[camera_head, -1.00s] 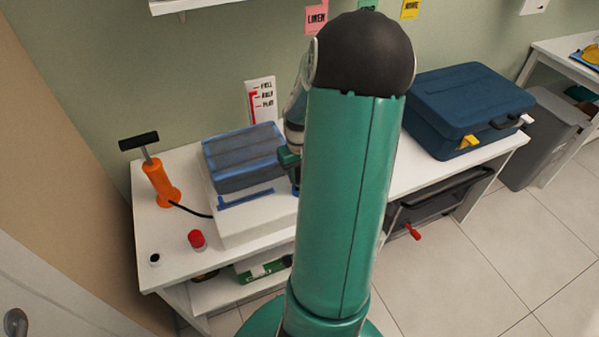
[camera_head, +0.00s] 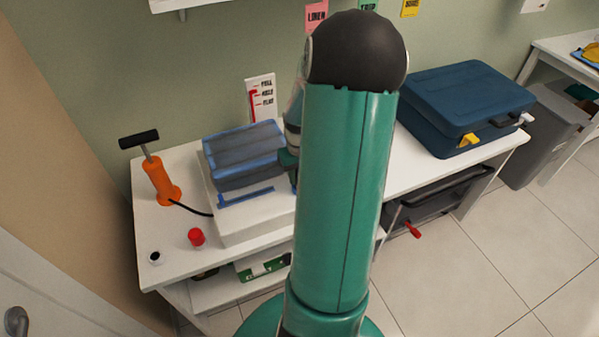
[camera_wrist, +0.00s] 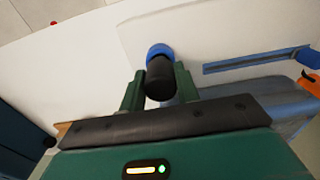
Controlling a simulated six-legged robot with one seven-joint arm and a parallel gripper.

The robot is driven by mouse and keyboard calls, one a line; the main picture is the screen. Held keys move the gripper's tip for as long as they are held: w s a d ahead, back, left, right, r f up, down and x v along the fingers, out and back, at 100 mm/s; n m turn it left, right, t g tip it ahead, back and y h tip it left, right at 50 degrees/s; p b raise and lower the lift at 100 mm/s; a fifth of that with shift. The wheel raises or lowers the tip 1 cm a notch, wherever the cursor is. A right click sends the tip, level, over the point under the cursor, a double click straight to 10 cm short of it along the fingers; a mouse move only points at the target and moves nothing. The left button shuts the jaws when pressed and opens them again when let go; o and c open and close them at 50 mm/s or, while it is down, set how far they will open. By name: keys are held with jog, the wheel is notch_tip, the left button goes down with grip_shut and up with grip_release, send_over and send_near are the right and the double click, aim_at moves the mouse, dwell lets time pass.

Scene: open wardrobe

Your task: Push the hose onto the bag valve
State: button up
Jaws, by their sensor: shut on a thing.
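A blue translucent bag (camera_head: 243,158) lies on a white block on the bench, with a blue strip (camera_head: 245,196) along its front. An orange hand pump (camera_head: 163,185) stands to its left; a black hose (camera_head: 190,208) runs from it toward the block. In the wrist view my gripper (camera_wrist: 157,85) is shut on a short black cylinder, apparently the hose end (camera_wrist: 160,82). A blue ring (camera_wrist: 159,50) sits at its far end; I cannot tell whether this is the bag valve or a collar. In the head view my arm hides this spot.
A red cap (camera_head: 196,237) and a small black-and-white piece (camera_head: 156,258) lie on the bench's front left. A navy suitcase (camera_head: 465,105) stands to the right of my arm. Bare bench top shows between the arm and suitcase.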

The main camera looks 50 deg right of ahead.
jog(key=shift+f, duration=0.8)
jog(key=o, duration=1.2)
jog(key=shift+r, duration=0.15)
notch_tip(320, 180, up, 14)
jog(key=shift+f, duration=0.2)
